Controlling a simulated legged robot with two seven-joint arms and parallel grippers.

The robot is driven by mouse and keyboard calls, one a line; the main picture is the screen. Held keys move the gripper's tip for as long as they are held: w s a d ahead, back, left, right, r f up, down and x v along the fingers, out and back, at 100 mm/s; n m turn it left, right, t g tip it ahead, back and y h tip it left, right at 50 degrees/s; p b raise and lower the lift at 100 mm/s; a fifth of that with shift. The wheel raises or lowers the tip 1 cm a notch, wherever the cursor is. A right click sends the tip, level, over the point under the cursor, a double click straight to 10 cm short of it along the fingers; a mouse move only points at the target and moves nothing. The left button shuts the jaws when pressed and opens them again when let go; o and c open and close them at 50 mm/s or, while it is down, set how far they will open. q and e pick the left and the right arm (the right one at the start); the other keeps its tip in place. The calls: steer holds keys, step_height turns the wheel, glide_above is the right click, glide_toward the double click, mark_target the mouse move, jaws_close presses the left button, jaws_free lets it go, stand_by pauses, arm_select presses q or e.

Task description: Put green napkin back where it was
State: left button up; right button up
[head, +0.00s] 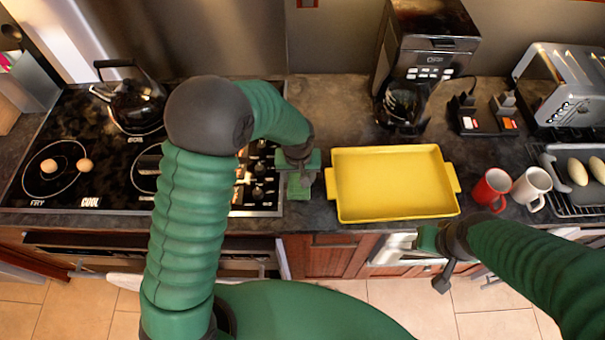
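I cannot make out a green napkin for certain in the head view. My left gripper (299,172) is over the counter, between the stove's right edge and the yellow tray. Green parts show at its tip, and I cannot tell whether they are only fingers or include cloth. Its opening is hidden by the viewing angle. My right gripper (430,240) is low at the counter's front edge, just below the yellow tray's front right corner. Its fingers are too small and overlapped to read.
A yellow tray (390,184) lies empty mid-counter. A red mug (490,189) and a white mug (532,187) stand right of it, beside a rack (562,208). A coffee maker (432,45) and toaster (570,88) stand behind. A kettle (133,101) sits on the stove (110,165).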

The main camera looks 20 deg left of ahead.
mark_target(292, 181)
arm_select(q)
steer(key=o, duration=1.3)
steer(key=a, duration=0.2)
steer(key=shift+a+f, duration=0.35)
steer(key=shift+d+r, duration=0.1)
steer(key=shift+d, duration=0.55)
steer(key=shift+d+r, duration=0.3)
steer(key=shift+r, duration=0.2)
steer(key=shift+d+r, duration=0.3)
steer(key=shift+r, duration=0.2)
step_height(292, 181, up, 10)
steer(key=s+a, duration=0.1)
steer(key=s, duration=0.1)
steer(key=s+a+f+m, duration=0.1)
steer(key=s, duration=0.3)
steer(key=s+a+f+m, duration=0.1)
steer(key=s+a, duration=0.1)
steer(key=s, duration=0.2)
steer(key=s+a+f+m+t, duration=0.1)
steer(key=s+a, duration=0.1)
steer(key=s, duration=0.3)
steer(key=shift+a+f+h, duration=0.1)
steer(key=shift+h, duration=0.2)
arm_select(e)
steer(key=shift+a, duration=0.75)
